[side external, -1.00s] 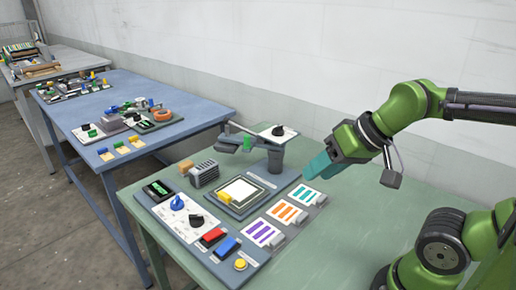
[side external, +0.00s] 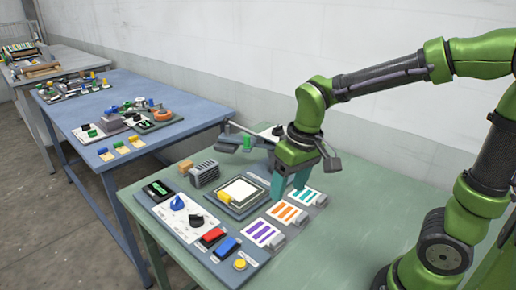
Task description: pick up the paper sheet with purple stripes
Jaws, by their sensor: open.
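The paper sheet with purple stripes (side external: 261,232) lies flat on the grey panel, nearest the front of a row of striped sheets. A small grey block sits at its right edge. The sheet with orange stripes (side external: 287,213) lies just behind it, and the sheet with teal stripes (side external: 307,196) lies behind that, partly covered by my fingers. My gripper (side external: 290,193) is open, with teal fingers pointing down. It is over the teal-striped end of the row, behind and to the right of the purple-striped sheet and apart from it. Nothing shows between the fingers.
A white plate in a dark frame (side external: 239,191) is left of the sheets. Red (side external: 212,237) and blue (side external: 226,249) blocks, a yellow button (side external: 240,264) and a blue knob (side external: 178,204) are at the front. The green table (side external: 350,240) is clear on the right.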

